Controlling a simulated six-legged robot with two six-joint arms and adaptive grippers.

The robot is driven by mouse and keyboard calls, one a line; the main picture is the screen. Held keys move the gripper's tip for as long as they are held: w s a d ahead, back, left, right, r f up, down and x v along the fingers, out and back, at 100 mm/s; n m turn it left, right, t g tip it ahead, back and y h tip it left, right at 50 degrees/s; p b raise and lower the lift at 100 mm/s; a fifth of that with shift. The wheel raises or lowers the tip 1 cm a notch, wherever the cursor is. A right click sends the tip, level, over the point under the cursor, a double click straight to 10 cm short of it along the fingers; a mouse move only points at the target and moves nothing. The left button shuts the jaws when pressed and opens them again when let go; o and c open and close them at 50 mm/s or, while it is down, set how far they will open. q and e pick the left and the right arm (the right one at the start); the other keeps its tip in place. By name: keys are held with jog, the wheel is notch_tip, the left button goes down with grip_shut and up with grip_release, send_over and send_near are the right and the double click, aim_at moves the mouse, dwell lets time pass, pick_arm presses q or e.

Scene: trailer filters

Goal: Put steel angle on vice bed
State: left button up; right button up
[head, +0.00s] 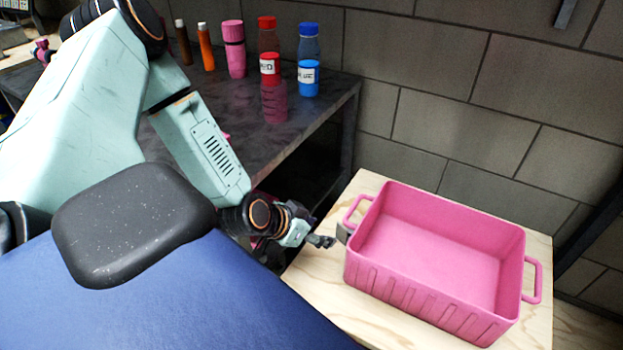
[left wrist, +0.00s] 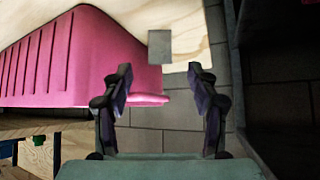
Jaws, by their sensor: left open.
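A small grey block-like piece (head: 343,234), probably the steel angle, lies on the plywood top against the left end of the pink bin. In the left wrist view the grey piece (left wrist: 160,46) shows as a flat square near the wood's edge. My left gripper (head: 322,241) is just left of it in the head view. In the left wrist view my left gripper (left wrist: 160,78) is open and empty, its fingers spread, with the grey piece ahead between the tips and apart from them. I cannot make out a vice bed for certain. My right gripper is not in view.
The pink bin (head: 432,240) takes up most of the plywood stand (head: 365,185). A dark bench (head: 215,95) behind my left arm holds a red-capped bottle (head: 268,60), a blue-capped bottle (head: 308,75) and a pink cylinder (head: 234,50). A block wall (head: 540,80) stands behind.

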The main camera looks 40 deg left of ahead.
pick_arm(q)
jog(key=s+d+g, duration=0.1)
jog(key=s, duration=0.1)
jog(key=s+d+f+g+p, duration=0.1)
jog(key=s+d, duration=0.3)
jog(key=shift+d+f+n+g, duration=0.1)
jog(key=shift+f+n+g, duration=0.2)
jog(key=shift+g, duration=0.1)
jog(key=s+d+f+n+g, duration=0.1)
jog(key=s+d+f+g, duration=0.1)
jog(key=s, duration=0.6)
jog(key=s+d+f+n+g+y, duration=0.1)
jog(key=s+d+g, duration=0.2)
jog(key=s, duration=0.6)
jog(key=shift+d+f+g+y, duration=0.3)
jog(key=shift+d+f+g, duration=0.05)
jog(key=shift+g, duration=0.05)
jog(key=shift+o, duration=0.4)
jog(key=shift+s, duration=0.4)
